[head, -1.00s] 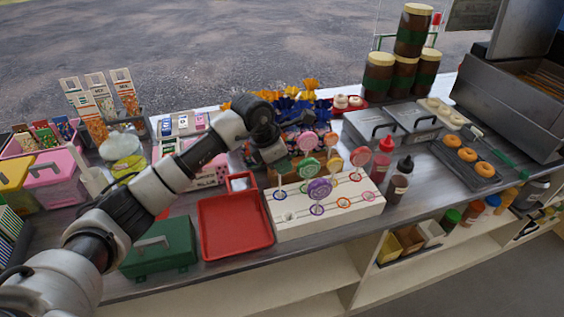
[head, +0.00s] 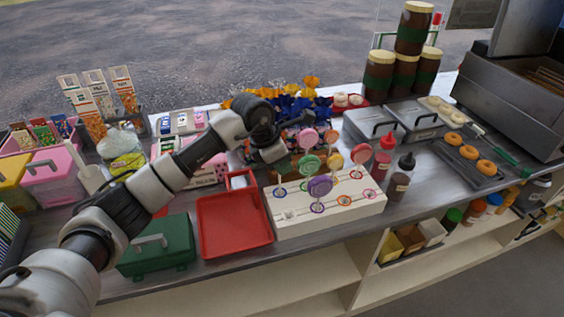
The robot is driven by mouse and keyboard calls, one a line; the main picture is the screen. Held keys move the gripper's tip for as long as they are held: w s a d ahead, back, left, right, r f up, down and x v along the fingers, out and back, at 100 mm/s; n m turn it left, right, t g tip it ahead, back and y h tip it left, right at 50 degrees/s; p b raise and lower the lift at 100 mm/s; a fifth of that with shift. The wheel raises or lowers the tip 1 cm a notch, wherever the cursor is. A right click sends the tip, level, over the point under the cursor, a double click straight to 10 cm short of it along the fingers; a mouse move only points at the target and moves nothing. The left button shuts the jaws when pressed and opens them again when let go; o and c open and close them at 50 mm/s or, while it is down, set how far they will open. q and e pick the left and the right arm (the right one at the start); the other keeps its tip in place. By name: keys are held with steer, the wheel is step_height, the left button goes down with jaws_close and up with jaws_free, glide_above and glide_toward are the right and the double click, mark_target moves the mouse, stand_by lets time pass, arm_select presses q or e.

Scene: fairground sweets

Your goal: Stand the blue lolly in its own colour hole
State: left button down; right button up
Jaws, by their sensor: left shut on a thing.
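The white lolly stand (head: 290,226) sits on the counter with coloured rings around its holes. A blue-looking ring (head: 280,192) is at its left, with no lolly seen in it. My left gripper (head: 279,160) is over the back left of the stand, shut. What it holds is hidden behind the hand; no blue lolly head shows clearly anywhere. My right gripper is out of view.
A red tray (head: 235,243) lies left of the stand, beside a green box (head: 157,252). A red-capped bottle (head: 381,165) and a dark-capped bottle (head: 399,180) stand close on the right. Wrapped sweets (head: 293,105) are heaped behind.

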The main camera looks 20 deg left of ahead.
arm_select(q)
steer(key=shift+f, duration=0.2)
steer(key=shift+f+b, duration=0.65)
steer(key=shift+f, duration=0.15)
steer(key=shift+f+b, duration=0.9)
steer(key=shift+f, duration=0.15)
steer(key=shift+c, duration=2.3)
jaws_free()
